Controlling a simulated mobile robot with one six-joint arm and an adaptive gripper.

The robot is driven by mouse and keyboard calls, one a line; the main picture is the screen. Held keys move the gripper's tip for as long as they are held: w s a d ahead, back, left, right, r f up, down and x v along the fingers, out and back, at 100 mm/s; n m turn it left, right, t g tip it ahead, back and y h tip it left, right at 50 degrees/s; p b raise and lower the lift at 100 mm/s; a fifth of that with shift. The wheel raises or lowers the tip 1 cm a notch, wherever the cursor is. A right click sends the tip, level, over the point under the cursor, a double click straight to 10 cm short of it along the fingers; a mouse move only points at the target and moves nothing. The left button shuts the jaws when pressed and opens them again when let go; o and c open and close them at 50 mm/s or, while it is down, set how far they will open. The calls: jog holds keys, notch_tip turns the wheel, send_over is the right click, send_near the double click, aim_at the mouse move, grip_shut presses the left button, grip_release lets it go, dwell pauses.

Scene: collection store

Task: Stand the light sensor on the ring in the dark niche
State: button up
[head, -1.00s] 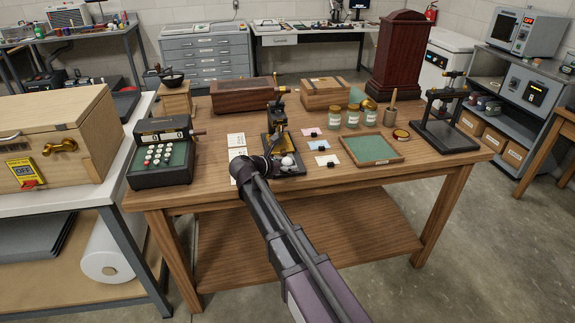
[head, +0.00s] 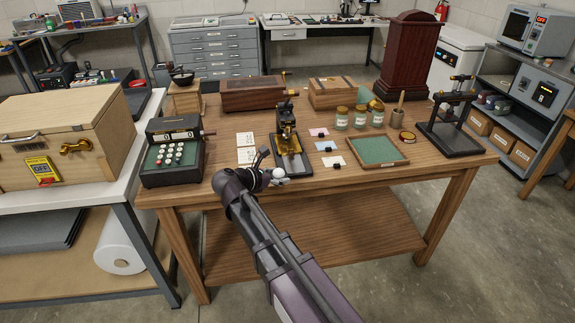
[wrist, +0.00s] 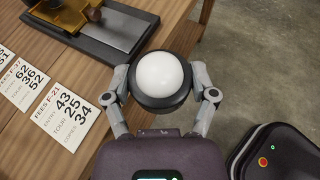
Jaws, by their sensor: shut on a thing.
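The light sensor, a white dome in a round black body, is in my gripper; it shows in the wrist view (wrist: 160,75) and small in the head view (head: 279,174). My gripper (wrist: 162,93) is shut on its black rim, one finger on each side, with the dome facing the wrist camera. In the head view my gripper (head: 268,176) is at the front edge of the wooden table, just in front of a brass and black instrument. The sensor's underside is hidden. I cannot make out the ring or the dark niche in either view.
The instrument (head: 290,140) stands close behind the gripper. Printed fee cards (wrist: 65,112) lie on the table (head: 345,182) to the left, near a keyed register (head: 172,152). A green tray (head: 377,150) lies to the right. A wooden chest (head: 60,130) stands on the left bench.

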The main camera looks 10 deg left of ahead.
jog(key=shift+s+a+r, duration=0.1)
jog(key=shift+s+a, duration=0.15)
jog(key=shift+s, duration=0.45)
jog(key=shift+s+a+r, duration=0.1)
jog(key=shift+s+a, duration=0.15)
jog(key=shift+s, duration=0.45)
jog(key=shift+s+a, duration=0.25)
jog(key=shift+s, duration=0.45)
jog(key=shift+r, duration=0.1)
notch_tip(320, 180, up, 10)
jog(key=p, duration=1)
jog(key=shift+f, duration=0.25)
jog(key=shift+d, duration=0.15)
